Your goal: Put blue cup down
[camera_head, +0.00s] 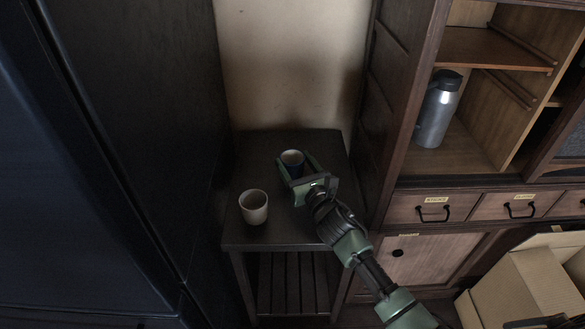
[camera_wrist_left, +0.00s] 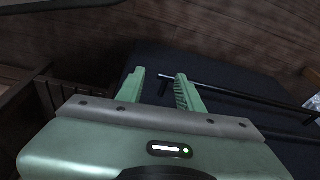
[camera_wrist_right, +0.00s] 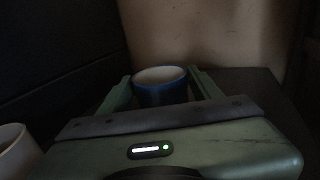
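The blue cup (camera_head: 292,165) has a pale inside and is upright over the back part of the small dark table (camera_head: 272,232). My right gripper (camera_head: 298,167) has one finger on each side of it, close against its wall. In the right wrist view the blue cup (camera_wrist_right: 161,92) fills the space between the fingers. Its base is hidden, so I cannot tell whether it touches the table. My left gripper (camera_wrist_left: 160,88) is outside the head view; in its wrist view the fingers are apart with nothing between them.
A white cup (camera_head: 254,207) stands on the table at the front left. A dark cabinet is on the left and a wooden cabinet (camera_head: 430,206) with a grey flask (camera_head: 437,110) on the right. A cardboard box (camera_head: 530,285) is at lower right.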

